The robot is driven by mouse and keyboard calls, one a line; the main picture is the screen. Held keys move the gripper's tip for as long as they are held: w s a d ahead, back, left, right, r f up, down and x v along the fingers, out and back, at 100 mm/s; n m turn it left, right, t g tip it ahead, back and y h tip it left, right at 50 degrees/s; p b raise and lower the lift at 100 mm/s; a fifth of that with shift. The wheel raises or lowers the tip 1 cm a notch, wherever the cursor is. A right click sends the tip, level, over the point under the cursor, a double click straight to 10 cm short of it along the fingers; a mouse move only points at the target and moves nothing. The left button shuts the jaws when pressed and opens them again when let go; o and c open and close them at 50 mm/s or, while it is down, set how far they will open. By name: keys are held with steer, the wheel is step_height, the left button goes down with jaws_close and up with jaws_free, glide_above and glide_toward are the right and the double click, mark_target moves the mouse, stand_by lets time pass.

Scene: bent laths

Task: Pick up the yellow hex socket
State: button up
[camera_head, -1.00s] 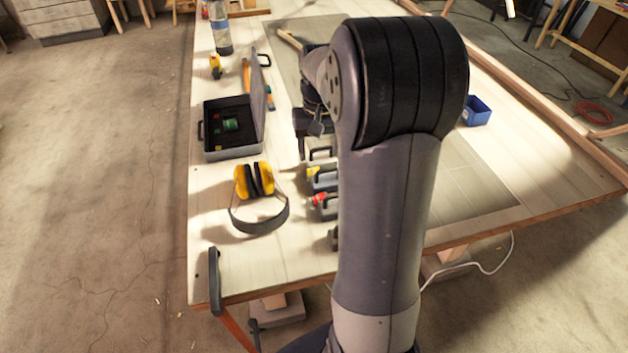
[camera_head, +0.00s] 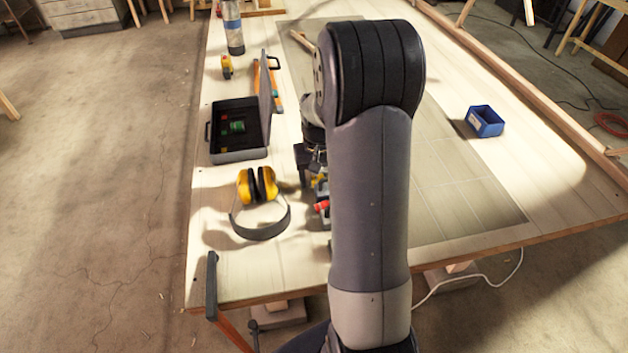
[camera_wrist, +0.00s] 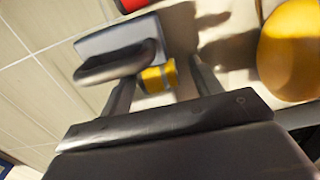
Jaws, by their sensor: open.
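The yellow hex socket (camera_wrist: 158,77) shows in the wrist view as a small yellow piece with a greyish band. It lies beside a grey block with a dark handle (camera_wrist: 115,60), which hides part of it. My gripper (camera_wrist: 163,72) is open, with one finger to each side of the socket in the picture. Whether the fingers reach down to it I cannot tell. In the head view my gripper (camera_head: 308,165) is partly hidden by my arm, over the row of handled blocks.
Yellow earmuffs (camera_head: 257,188) lie close by, and also show in the wrist view (camera_wrist: 292,50). A red piece (camera_head: 322,206) sits on the nearer block. An open dark case (camera_head: 240,156) stands at left. A blue bin (camera_head: 485,121) is at right, with clear table around it.

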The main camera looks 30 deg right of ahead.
steer(key=shift+c, duration=0.5)
steer(key=c, duration=1)
steer(key=shift+r, duration=0.1)
